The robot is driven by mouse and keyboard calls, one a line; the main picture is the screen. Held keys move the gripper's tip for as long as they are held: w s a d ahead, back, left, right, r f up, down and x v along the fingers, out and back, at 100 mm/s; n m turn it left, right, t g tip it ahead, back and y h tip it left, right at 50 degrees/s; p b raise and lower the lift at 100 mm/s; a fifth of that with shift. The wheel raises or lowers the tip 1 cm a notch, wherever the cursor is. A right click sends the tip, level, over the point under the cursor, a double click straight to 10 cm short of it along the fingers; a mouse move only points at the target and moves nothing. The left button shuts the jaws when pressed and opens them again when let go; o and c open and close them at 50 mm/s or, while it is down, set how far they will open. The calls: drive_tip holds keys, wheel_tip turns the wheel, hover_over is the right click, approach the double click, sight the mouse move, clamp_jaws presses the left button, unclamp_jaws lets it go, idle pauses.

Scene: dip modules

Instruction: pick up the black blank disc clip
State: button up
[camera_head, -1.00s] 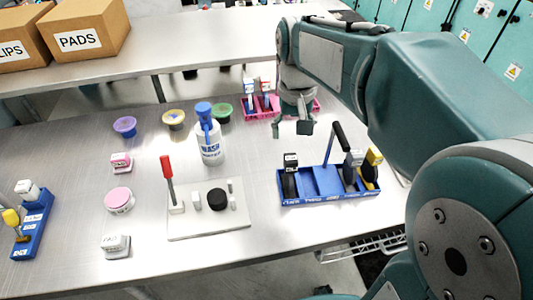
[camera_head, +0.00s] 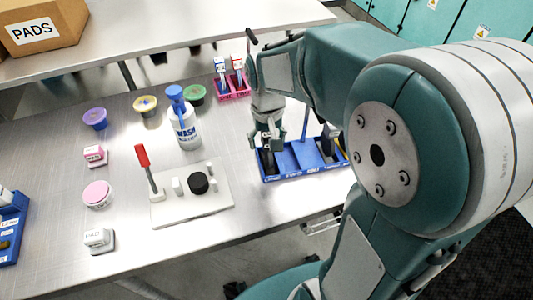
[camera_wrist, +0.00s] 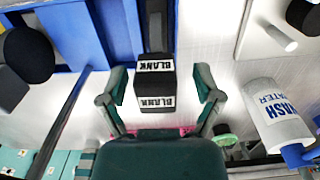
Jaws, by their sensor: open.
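The black blank disc clip (camera_wrist: 155,92) shows in the wrist view as a black block with white BLANK labels and a dark body behind it. It stands in the left slot of the blue tray (camera_head: 312,170); in the head view it is mostly hidden behind my gripper. My gripper (camera_head: 268,139) is open above that end of the tray. In the wrist view its fingers (camera_wrist: 160,88) are spread on either side of the labelled block, with a gap on each side. I cannot tell whether the fingertips are down to its level.
Other dark clips and an upright handle stand in the tray's right part. A white wash bottle (camera_head: 185,128) stands to the left. A pale board (camera_head: 212,207) with a red-handled tool (camera_head: 146,165) and black disc (camera_head: 198,183) lies front left. A pink rack (camera_head: 233,94) is behind.

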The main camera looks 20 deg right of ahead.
drive_tip(key=shift+d, duration=0.25)
drive_tip(key=shift+c, duration=1.2)
drive_tip(key=shift+a, duration=0.25)
clamp_jaws()
drive_tip(key=shift+d, duration=0.1)
